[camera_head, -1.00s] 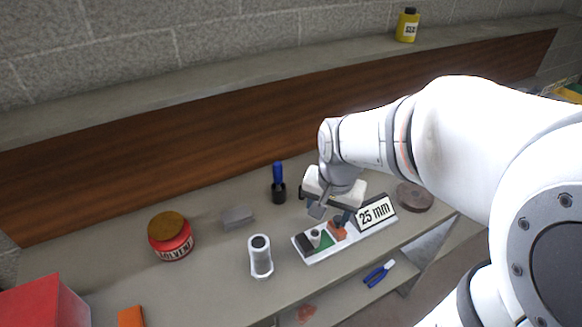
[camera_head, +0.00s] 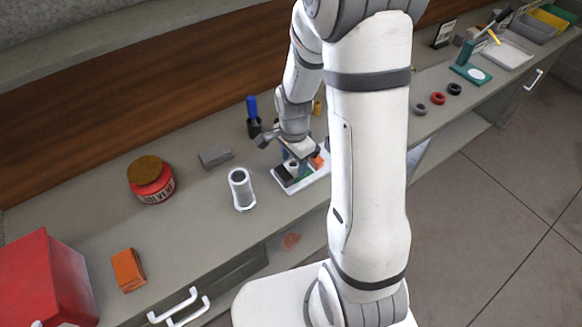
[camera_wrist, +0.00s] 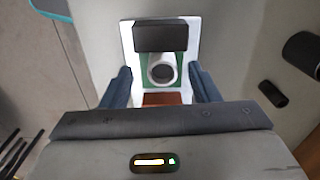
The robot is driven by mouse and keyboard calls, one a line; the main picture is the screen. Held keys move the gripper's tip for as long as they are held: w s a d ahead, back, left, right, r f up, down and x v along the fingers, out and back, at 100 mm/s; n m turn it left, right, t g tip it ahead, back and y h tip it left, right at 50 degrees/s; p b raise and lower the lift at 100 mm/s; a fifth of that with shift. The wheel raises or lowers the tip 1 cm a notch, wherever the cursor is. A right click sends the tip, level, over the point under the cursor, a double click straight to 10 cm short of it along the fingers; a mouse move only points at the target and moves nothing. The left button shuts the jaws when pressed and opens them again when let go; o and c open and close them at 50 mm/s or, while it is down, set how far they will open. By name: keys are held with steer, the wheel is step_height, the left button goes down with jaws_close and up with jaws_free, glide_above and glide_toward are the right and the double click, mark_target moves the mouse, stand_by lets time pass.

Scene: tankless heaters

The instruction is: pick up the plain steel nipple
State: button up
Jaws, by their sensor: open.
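A short steel nipple (camera_wrist: 163,70), a grey tube with an open bore, stands on the green patch of a white tray (camera_wrist: 127,38) in the wrist view. My gripper (camera_wrist: 160,74) is open above the tray. One blue-grey finger is on each side of the nipple, with gaps between; whether the tips reach down to its height is unclear. In the head view my gripper (camera_head: 296,159) is over the tray (camera_head: 311,181), and my wrist and fingers largely cover the nipple there.
A dark block (camera_wrist: 160,37) and a red-brown patch (camera_wrist: 163,99) flank the nipple on the tray.

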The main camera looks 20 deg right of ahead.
mark_target(293, 164)
steer(key=shift+f, duration=1.5)
steer(key=shift+c, duration=0.4)
steer(key=c, duration=1.1)
steer(key=shift+r, duration=0.15)
